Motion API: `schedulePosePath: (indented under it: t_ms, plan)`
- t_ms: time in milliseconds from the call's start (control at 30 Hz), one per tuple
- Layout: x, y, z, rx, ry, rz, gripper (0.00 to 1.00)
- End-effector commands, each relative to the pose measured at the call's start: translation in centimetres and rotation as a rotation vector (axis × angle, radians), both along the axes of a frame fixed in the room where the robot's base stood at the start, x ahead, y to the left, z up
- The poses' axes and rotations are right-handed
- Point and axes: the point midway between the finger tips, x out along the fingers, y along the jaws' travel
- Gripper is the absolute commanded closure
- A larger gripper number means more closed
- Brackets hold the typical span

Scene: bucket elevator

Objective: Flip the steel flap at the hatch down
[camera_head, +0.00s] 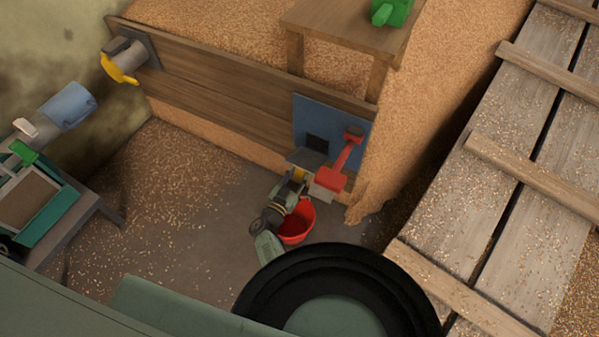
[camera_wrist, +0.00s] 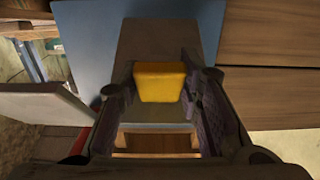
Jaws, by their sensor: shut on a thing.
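The blue hatch panel (camera_head: 303,113) is on the wooden wall, with a dark square opening in it. The grey steel flap (camera_head: 306,158) sticks out from the panel just below the opening; it also shows in the wrist view (camera_wrist: 157,38). A yellow grip (camera_head: 299,175) is at the flap's outer edge. My gripper (camera_head: 296,182) reaches up to it from below. In the wrist view the yellow grip (camera_wrist: 160,82) sits between my two fingers, which are shut on it.
A red lever (camera_head: 345,158) with a grey end plate (camera_head: 329,179) hangs close right of my gripper. A pipe with a yellow handle (camera_head: 118,69) is at upper left. Wooden planks lie at right.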

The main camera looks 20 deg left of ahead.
Motion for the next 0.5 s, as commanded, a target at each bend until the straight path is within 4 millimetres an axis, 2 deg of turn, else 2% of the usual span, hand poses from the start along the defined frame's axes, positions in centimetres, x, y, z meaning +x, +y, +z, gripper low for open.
schedulePosePath:
  t_ms: [367,400,500]
  plan:
    - [0.09,-0.14,-0.25,0.004,0.006,-0.002,1.0]
    - [0.09,-0.14,-0.22,0.003,0.006,-0.002,0.65]
    - [0.09,-0.12,-0.15,0.003,0.004,-0.002,0.59]
